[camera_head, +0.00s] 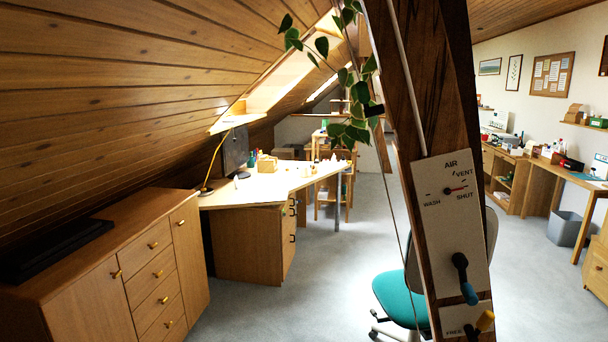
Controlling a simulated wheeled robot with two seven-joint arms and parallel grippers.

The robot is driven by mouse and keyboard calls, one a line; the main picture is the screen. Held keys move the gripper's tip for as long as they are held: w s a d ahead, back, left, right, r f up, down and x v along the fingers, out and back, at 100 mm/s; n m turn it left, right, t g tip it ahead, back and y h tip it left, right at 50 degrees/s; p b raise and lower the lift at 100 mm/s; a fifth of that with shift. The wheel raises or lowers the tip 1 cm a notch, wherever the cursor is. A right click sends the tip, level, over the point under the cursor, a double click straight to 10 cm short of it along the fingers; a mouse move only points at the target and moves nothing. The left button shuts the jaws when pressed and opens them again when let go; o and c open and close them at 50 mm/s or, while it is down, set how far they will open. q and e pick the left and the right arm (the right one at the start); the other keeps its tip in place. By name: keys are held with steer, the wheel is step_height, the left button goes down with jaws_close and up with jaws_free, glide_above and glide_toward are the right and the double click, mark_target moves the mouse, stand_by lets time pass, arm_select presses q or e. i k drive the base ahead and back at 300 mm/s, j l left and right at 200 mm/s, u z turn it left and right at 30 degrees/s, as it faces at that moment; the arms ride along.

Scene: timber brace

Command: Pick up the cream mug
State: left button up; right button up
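I cannot make out a cream mug in the head view; the objects on the desks and shelves are too small and far off to tell one from another. The nearer desk (262,190) holds a dark monitor (235,150), a brass lamp (213,165) and several small items. Neither of my grippers is in the picture.
A slanted timber brace (408,95) stands close in front, carrying a white AIR panel (449,205) with levers. A teal chair (402,298) is behind it. A wooden cabinet (85,290) is at left. A bin (565,229) stands at right. Grey floor (345,235) lies open between.

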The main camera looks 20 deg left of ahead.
mark_target(303, 169)
steer(key=i+j+u, duration=0.5)
steer(key=i, duration=0.35)
steer(key=i+j+u, duration=0.25)
steer(key=i, duration=0.15)
steer(key=i+u, duration=0.25)
steer(key=i, duration=0.2)
steer(key=i+z, duration=0.15)
steer(key=i, duration=0.85)
steer(key=i+j+z, duration=0.1)
steer(key=i, duration=0.85)
steer(key=i+z, duration=0.45)
steer(key=i, duration=0.2)
steer(key=i+j+z, duration=0.15)
steer(key=i+z, duration=0.25)
steer(key=i, duration=0.3)
steer(key=i+l+u, duration=0.25)
steer(key=i, duration=0.2)
steer(key=i+l+u, duration=0.2)
steer(key=i, duration=0.3)
steer(key=i+u, duration=0.2)
steer(key=u, duration=0.2)
steer(key=i+l+u, duration=0.2)
steer(key=u, duration=0.15)
steer(key=i+l+u, duration=0.2)
steer(key=u, duration=0.2)
steer(key=i+l+u, duration=0.15)
steer(key=u, duration=0.25)
steer(key=i+l+u, duration=0.3)
steer(key=l+u, duration=0.15)
steer(key=l, duration=0.2)
